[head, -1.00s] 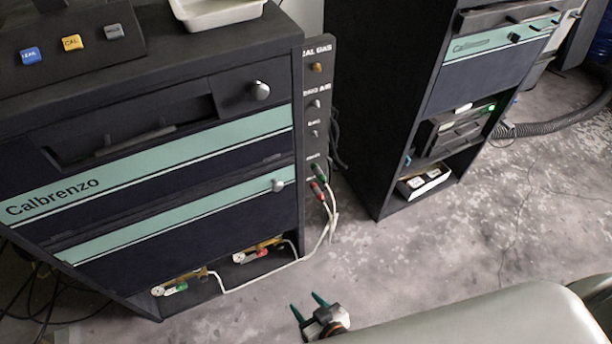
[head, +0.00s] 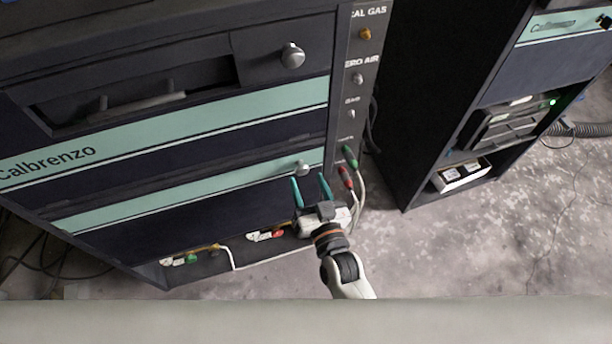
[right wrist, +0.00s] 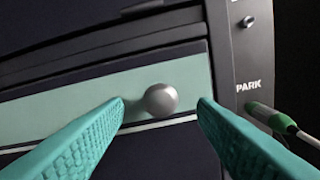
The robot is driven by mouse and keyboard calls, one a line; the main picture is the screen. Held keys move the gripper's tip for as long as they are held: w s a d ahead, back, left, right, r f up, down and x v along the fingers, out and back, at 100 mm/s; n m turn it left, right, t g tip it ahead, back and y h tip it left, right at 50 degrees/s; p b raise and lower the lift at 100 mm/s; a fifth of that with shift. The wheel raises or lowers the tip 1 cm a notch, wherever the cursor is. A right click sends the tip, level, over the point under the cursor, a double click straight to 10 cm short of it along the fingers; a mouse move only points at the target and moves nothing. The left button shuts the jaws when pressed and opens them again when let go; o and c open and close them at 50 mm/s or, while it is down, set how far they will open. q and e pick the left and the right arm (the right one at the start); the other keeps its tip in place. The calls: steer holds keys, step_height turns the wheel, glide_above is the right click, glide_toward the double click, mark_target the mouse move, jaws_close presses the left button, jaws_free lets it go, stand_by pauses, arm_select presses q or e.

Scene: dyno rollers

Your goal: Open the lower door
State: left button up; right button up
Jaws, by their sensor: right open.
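The lower door (head: 200,205) of the left cabinet is dark blue with a teal band and looks closed. Its round silver knob (head: 303,168) is at the upper right of the door. My right gripper (head: 311,183) is open just in front of the knob, with its teal fingers pointing at it. In the right wrist view the knob (right wrist: 161,99) sits between the two fingertips (right wrist: 160,102), with a gap on each side. The gripper does not hold it. My left gripper is not in view.
A side panel (head: 357,80) beside the door carries small knobs. A green plug (head: 349,156) and a red plug (head: 346,178) with cables stick out close to my right gripper. An upper drawer knob (head: 293,56) is above. A second dark cabinet (head: 440,100) stands to the right.

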steer(key=shift+x, duration=1.25)
steer(key=shift+d, duration=0.1)
jaws_close()
